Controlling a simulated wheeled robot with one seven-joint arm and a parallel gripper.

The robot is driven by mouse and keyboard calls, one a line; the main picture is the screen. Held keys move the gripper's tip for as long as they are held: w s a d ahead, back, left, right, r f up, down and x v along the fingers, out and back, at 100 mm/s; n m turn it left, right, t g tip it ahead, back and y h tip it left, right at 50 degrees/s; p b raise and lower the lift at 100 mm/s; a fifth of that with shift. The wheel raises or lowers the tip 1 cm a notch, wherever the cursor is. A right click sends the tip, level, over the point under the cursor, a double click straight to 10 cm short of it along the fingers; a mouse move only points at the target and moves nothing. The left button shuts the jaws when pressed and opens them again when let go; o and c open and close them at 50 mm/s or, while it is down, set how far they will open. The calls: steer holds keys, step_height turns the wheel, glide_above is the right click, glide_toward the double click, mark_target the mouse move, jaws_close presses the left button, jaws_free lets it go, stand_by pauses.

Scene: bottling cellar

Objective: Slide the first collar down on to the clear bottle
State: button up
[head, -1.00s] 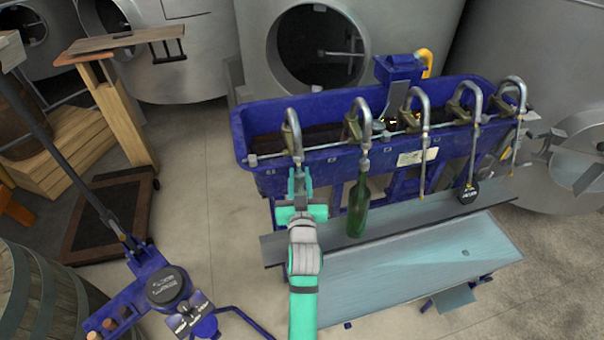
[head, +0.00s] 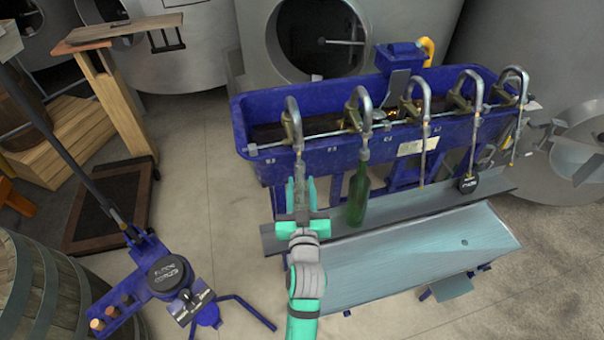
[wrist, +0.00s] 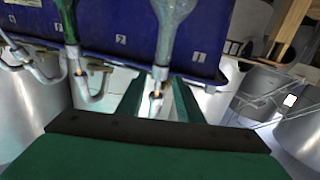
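The clear bottle (head: 300,190) stands upright under the leftmost spout (head: 292,118) of the blue filler. In the wrist view the bottle (wrist: 176,28) appears inverted, its neck meeting the spout. The first collar (wrist: 160,73) is a small grey piece at that joint, with a brass tip beside it. I cannot tell whether it sits on the bottle's mouth. My gripper (head: 297,182) is open in front of the bottle, which shows between the fingers in the head view. In the wrist view my fingers (wrist: 157,88) stand apart, with the spout end between them.
A green bottle (head: 357,195) stands under the second spout (head: 360,110), close on the right. A grey shelf (head: 430,205) runs below. A blue corking stand (head: 165,280) is at left.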

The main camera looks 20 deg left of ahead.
steer(key=v, duration=0.3)
steer(key=shift+s+d, duration=0.1)
steer(key=shift+s, duration=0.05)
stand_by(0.5)
steer(key=s+d+f+m+h, duration=0.2)
steer(key=s+d+f, duration=0.25)
steer(key=s, duration=0.35)
steer(key=s+d+f+m+h, duration=0.15)
steer(key=s+d+f, duration=0.3)
steer(key=s, duration=0.45)
steer(key=s+d+f+m+h, duration=0.1)
steer(key=s+d+f+h, duration=0.2)
steer(key=s+d, duration=0.35)
steer(key=s+r+g, duration=0.1)
steer(key=s+r, duration=0.1)
steer(key=s, duration=0.9)
steer(key=shift+s+d, duration=0.4)
steer(key=shift+d, duration=0.1)
